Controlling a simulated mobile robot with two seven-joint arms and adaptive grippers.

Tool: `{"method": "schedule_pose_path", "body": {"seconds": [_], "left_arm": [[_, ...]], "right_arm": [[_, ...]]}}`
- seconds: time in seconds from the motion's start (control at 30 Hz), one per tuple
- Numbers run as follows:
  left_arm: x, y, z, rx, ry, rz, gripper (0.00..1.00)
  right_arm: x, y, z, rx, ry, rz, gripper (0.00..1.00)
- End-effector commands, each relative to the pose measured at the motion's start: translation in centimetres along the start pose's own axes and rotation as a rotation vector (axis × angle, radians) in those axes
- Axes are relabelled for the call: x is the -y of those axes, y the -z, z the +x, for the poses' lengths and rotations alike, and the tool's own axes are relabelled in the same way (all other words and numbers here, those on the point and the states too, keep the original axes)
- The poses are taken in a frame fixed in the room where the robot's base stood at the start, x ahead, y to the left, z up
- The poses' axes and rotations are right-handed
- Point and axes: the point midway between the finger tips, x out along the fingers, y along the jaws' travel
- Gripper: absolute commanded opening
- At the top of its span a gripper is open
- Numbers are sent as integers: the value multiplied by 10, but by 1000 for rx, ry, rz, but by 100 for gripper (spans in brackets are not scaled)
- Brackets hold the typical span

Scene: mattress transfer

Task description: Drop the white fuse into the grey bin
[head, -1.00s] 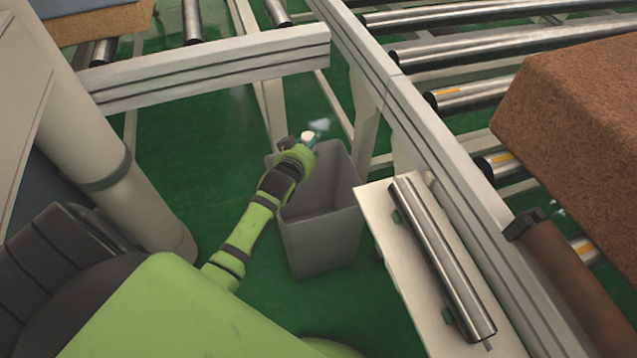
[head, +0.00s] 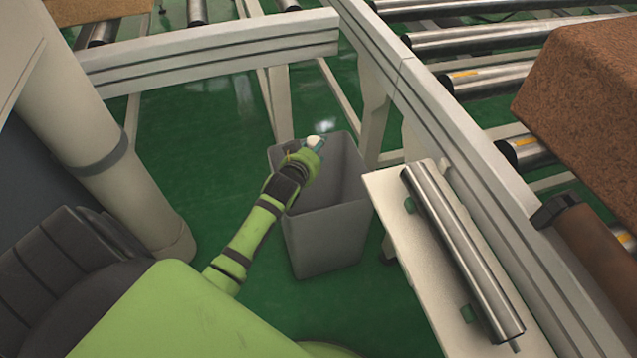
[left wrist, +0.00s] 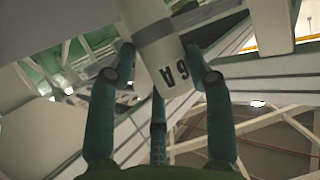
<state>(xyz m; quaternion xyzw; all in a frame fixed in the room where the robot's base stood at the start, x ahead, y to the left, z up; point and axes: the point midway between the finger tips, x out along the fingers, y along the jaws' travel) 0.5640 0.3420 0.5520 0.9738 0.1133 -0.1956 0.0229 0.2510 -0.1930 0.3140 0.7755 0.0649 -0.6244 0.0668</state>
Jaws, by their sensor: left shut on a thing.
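The white fuse shows large in the left wrist view (left wrist: 160,40), a white cylinder with a grey band and the marking "6A", between my teal fingers. In the head view only a small pale end of the fuse (head: 314,141) shows at the fingertips. My left gripper (head: 311,147) is shut on the fuse and is over the opening of the grey bin (head: 326,236), towards its back left rim. The bin stands upright on the green floor, and the part of its inside that shows looks empty. My right gripper is not in view.
A white shelf (head: 398,218) with a steel roller (head: 458,250) on it is right of the bin. Conveyor frame beams (head: 215,48) run behind and to the right. A brown block (head: 590,85) lies on the rollers at right. Green floor is open left of the bin.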

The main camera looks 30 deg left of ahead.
Motion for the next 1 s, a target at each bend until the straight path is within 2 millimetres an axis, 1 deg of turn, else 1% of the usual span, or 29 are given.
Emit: {"method": "schedule_pose_path", "body": {"seconds": [0.3, 0.33, 0.37, 0.4, 0.77, 0.87, 1.0], "left_arm": [[0, 0, 0, -2, 0, 0, 14], [0, 0, 0, -2, 0, 0, 59], [0, 0, 0, -2, 0, 0, 71], [0, 0, 0, -2, 0, 0, 79], [0, -1, -1, 1, 0, 0, 79], [0, -2, -8, 2, 0, -1, 79], [0, -1, -29, 0, 0, -1, 79]], "right_arm": [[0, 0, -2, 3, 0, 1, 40], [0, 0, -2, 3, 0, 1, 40], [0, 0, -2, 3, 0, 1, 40], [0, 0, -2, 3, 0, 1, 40], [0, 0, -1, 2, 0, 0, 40], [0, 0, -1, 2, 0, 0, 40], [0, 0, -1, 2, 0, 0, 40]]}}
